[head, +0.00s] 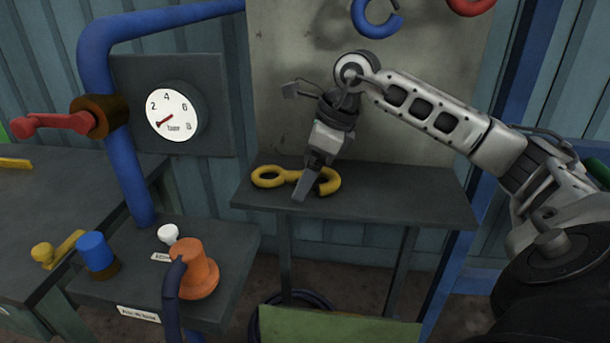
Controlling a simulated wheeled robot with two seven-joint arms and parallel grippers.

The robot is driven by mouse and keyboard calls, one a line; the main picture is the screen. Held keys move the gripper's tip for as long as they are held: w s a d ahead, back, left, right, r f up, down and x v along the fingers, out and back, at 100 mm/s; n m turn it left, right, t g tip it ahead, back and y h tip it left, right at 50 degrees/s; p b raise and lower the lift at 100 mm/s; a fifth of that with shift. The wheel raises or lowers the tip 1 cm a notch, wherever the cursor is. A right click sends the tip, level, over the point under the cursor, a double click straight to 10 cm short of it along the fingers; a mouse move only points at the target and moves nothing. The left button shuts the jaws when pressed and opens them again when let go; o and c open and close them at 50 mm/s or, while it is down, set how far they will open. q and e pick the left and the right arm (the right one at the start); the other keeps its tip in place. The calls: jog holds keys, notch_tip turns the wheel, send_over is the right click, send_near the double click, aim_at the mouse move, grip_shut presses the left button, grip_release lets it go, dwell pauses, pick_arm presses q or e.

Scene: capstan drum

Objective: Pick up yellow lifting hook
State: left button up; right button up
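The yellow lifting hook (270,176) lies on a dark shelf (410,206) in the middle of the head view. It has a round eye at its left end and a curved, open hook at its right end. My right gripper (308,186) comes down from above, over the right part of the hook, and its fingers hide some of it. I cannot tell whether the fingers touch the hook or how far apart they are. My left gripper is not in view.
A blue hook (376,20) and a red hook (470,5) hang on the panel above. At left are a gauge (172,111), a blue pipe (126,165) and a red lever (52,123). An orange capstan drum (197,270) stands on the lower left bench. The shelf's right part is clear.

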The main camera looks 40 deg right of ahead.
jog(key=c, duration=1.4)
jog(key=shift+r, duration=0.1)
jog(key=shift+c, duration=0.7)
jog(key=shift+r, duration=0.1)
